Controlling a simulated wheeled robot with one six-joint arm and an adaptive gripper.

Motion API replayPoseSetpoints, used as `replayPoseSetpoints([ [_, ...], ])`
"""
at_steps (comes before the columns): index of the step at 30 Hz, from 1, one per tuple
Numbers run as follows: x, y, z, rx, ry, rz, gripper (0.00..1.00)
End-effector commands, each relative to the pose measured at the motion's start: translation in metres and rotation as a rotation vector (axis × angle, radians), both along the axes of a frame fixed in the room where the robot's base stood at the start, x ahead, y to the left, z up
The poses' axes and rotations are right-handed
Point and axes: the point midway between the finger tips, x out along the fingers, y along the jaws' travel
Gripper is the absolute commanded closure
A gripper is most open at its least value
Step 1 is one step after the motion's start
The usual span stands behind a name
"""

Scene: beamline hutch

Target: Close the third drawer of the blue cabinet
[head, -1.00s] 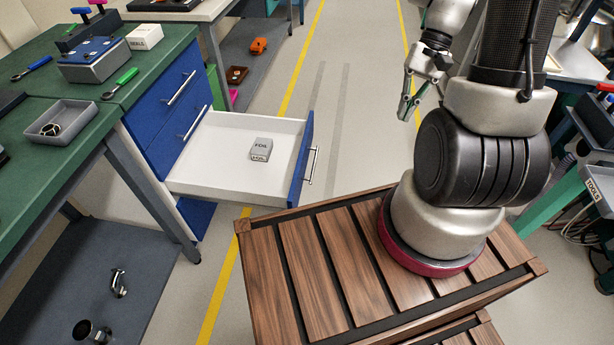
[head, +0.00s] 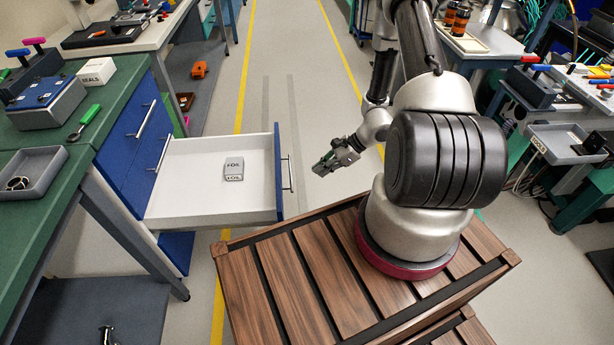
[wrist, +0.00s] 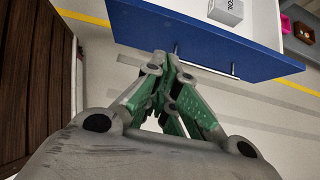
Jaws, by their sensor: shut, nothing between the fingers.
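The blue cabinet (head: 133,150) stands under the green bench at the left. Its third drawer (head: 180,205) is pulled far out, below two shut blue drawers. A grey-white box marked FOIL (head: 234,169) lies inside; it also shows in the wrist view (wrist: 226,10). The drawer's blue front (head: 278,185) carries a bar handle (head: 290,174). My gripper (head: 320,169) is shut and empty, right of the handle with a small gap in the head view. In the wrist view its fingertips (wrist: 172,60) point at the blue front (wrist: 215,38), overlapping the handle's near end; contact cannot be told.
The green bench top (head: 88,132) holds a grey tray (head: 35,168), a green-handled tool (head: 85,122) and a box marked SEALS (head: 97,71). A clear aisle floor (head: 300,60) lies beyond the drawer. Another bench (head: 570,150) stands at the right.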

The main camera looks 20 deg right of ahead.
Motion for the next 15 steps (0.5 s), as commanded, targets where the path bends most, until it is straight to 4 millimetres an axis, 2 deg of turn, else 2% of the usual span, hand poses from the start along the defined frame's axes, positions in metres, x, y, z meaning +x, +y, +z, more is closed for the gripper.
replayPoseSetpoints([
  [12,0.017,0.058,-0.060,0.000,0.001,0.007,1.00],
  [15,0.022,0.074,-0.063,0.000,0.000,0.007,1.00],
])
